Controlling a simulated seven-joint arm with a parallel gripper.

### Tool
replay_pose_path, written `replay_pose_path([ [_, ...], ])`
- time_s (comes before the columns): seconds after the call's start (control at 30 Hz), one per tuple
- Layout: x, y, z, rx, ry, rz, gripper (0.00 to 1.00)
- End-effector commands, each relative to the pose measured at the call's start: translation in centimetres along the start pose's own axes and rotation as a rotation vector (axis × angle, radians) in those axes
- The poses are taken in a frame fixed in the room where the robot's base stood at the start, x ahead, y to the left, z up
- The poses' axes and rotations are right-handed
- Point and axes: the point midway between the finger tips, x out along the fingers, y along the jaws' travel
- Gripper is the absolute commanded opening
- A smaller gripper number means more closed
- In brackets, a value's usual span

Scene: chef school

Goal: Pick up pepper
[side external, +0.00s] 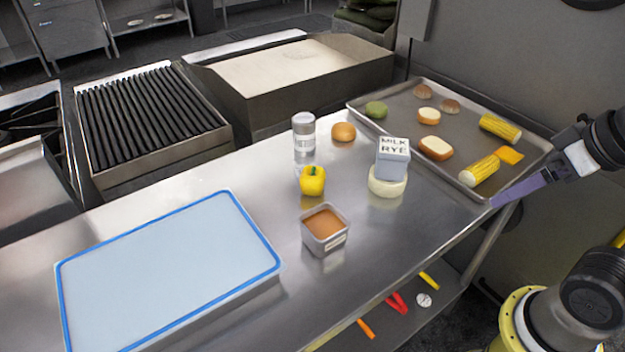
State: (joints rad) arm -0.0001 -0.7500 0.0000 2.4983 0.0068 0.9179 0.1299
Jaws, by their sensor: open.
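A yellow bell pepper (312,182) with a green stem stands on the steel table, near its middle. My gripper (497,200) is at the right, by the near right corner of the baking tray. It is open, seen from the side, and holds nothing that I can see. It is well to the right of the pepper and apart from it.
A shaker (304,136) stands just behind the pepper, a bun (343,132) behind right. A square tub (325,229) is in front; a carton (393,158) on a round white item (387,181) is right. The baking tray (490,191) holds food. A blue-rimmed board (165,270) lies left.

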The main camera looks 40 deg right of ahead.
Motion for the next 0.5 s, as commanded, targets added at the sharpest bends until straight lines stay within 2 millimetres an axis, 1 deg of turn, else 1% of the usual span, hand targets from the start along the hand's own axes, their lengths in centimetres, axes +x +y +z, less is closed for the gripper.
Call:
replay_pose_path([
  [0.07, -0.9, -0.5, -0.8, 0.127, 0.009, -0.018, 1.0],
  [0.17, -2.4, -1.4, -2.8, 0.32, 0.006, -0.05, 1.0],
  [0.27, -3.5, -2.7, -5.6, 0.522, -0.029, -0.08, 1.0],
  [0.37, -4.1, -4.3, -9.1, 0.735, -0.09, -0.105, 1.0],
  [0.4, -4.2, -4.9, -10.6, 0.817, -0.118, -0.111, 1.0],
  [0.47, -4.0, -6.0, -12.8, 0.934, -0.165, -0.115, 1.0],
  [0.5, -3.7, -6.7, -14.3, 1.008, -0.198, -0.115, 1.0],
])
